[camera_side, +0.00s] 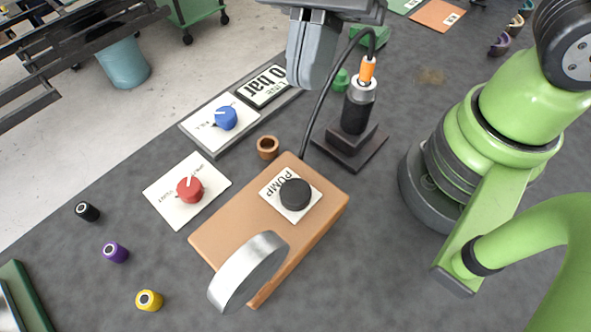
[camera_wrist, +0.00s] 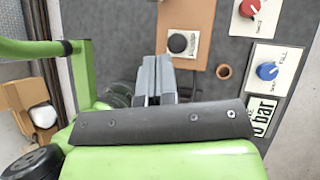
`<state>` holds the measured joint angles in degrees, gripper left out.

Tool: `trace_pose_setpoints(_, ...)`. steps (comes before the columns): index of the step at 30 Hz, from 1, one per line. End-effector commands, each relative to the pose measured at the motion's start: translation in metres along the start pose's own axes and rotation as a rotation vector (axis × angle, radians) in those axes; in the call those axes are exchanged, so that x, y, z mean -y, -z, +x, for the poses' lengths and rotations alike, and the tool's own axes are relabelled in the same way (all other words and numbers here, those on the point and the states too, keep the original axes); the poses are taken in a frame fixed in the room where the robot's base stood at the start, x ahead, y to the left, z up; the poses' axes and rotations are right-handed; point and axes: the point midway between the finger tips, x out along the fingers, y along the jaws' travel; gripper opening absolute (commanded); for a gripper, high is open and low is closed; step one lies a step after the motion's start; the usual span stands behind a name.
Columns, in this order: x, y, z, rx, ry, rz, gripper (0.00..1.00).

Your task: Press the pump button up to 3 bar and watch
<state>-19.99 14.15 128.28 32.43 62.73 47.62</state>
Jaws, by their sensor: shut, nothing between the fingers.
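The pump button (camera_side: 295,193) is a black round cap on a white label marked PUMP, on a brown block (camera_side: 225,225). It also shows in the wrist view (camera_wrist: 178,43). The pressure display (camera_side: 268,86) reads "0 bar", upside down in the side view; it also shows in the wrist view (camera_wrist: 262,112). My gripper (camera_side: 308,85) is shut and empty, raised above the bench behind the button, apart from it. In the wrist view my gripper (camera_wrist: 155,62) has its tips just left of and below the button.
A blue knob (camera_side: 226,118) and a red knob (camera_side: 189,188) sit on white plates. A black cylinder with an orange tip (camera_side: 360,100) stands on a dark base, with a cable. A silver ring (camera_side: 248,272) stands on the block's front end.

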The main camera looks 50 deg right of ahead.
Motion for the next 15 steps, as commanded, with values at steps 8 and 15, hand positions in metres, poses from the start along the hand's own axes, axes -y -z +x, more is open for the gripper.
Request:
trace_pose_setpoints(8, 0.005, -0.006, 0.045, 0.053, -0.161, 0.325, 0.0)
trace_pose_setpoints(15, 0.006, -0.007, 0.052, 0.059, -0.181, 0.379, 0.0)
